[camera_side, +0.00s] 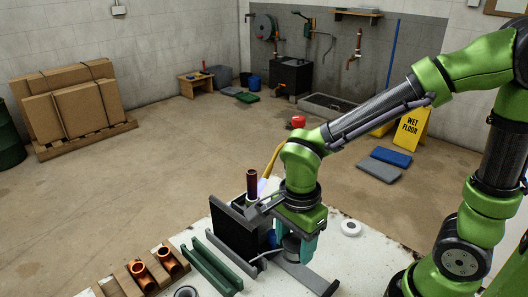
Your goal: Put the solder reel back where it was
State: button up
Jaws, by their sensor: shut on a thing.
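My gripper (292,234) points down over the white work surface (345,262), right of a dark upright plate. It is shut on a grey round thing (291,246), which looks like the solder reel. I cannot tell whether the reel touches the surface.
The dark plate (232,232) and a copper pipe (252,184) stand close left. Green rails (209,266), a wooden rack (132,280) with copper fittings and a dark ring (186,292) lie farther left. A white roll (351,228) lies right. The surface's front right is clear.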

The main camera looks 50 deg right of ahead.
aim_at(291, 247)
jog(key=f+n, duration=0.1)
jog(key=n, duration=0.1)
jog(key=a+f+n, duration=0.1)
jog(key=n, duration=0.1)
jog(key=shift+a+f, duration=0.2)
jog(key=shift+f, duration=0.2)
jog(key=shift+w+a+f+n, duration=0.1)
jog(key=shift+w+f+n, duration=0.05)
jog(key=shift+n, duration=0.35)
jog(key=shift+w+a+f+n, duration=0.1)
jog(key=shift+f+n, duration=0.05)
jog(key=shift+n, duration=0.35)
jog(key=shift+d+f, duration=0.1)
jog(key=shift+f, duration=3.75)
jog(key=shift+f, duration=0.15)
jog(key=o, duration=1.3)
jog(key=shift+c, duration=0.2)
